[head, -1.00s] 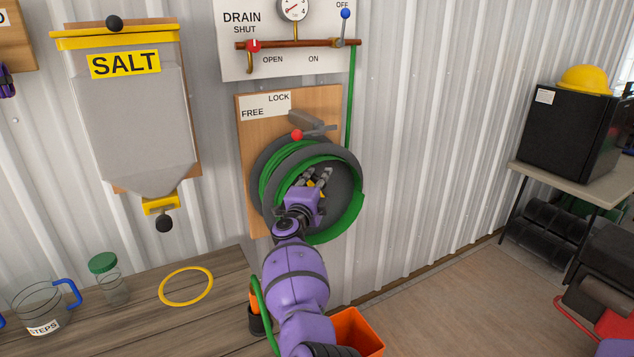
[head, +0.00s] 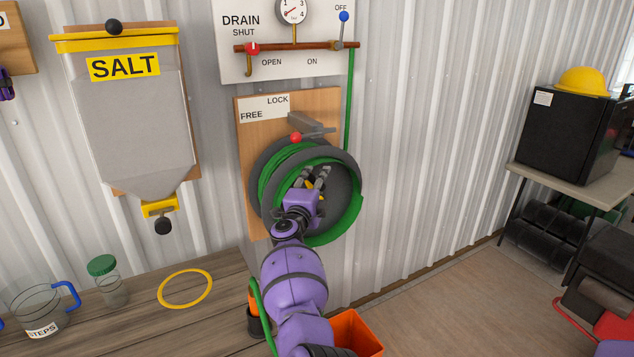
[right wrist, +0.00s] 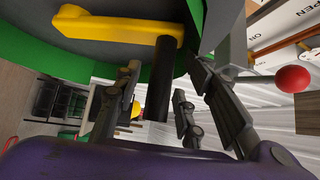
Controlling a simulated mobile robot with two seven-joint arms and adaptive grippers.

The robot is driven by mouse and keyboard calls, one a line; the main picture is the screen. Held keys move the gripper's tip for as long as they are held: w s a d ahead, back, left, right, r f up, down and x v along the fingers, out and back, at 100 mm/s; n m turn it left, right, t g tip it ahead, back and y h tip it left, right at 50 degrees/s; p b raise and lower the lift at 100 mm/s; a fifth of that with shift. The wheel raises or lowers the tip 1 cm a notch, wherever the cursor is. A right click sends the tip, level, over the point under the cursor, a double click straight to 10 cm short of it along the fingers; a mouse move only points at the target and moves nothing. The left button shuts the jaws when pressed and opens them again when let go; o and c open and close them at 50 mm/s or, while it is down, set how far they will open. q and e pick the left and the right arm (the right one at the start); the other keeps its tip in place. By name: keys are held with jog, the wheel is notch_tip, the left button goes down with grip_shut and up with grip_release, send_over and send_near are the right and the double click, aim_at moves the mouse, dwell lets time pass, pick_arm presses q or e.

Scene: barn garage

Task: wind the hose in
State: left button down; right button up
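The hose reel (head: 352,172) is a dark grey drum on a wooden wall board, with green hose (head: 278,178) wound on it. My right gripper (head: 318,180) is at the reel's open front. In the right wrist view its fingers (right wrist: 158,92) stand apart, with the black crank handle (right wrist: 159,75) between them; I see gaps beside it and cannot tell contact. The handle joins a yellow crank arm (right wrist: 115,27). A lock lever with a red ball (head: 296,137) sits above the reel, below a FREE/LOCK label (head: 265,108). My left gripper is not in view.
A green line (head: 349,100) runs from the valve panel (head: 228,65) down behind the reel. More green hose (head: 263,308) hangs by the bench (head: 215,315), beside an orange bin (head: 360,328).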

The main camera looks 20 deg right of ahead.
jog(key=v, duration=0.7)
jog(key=shift+s+f, duration=0.1)
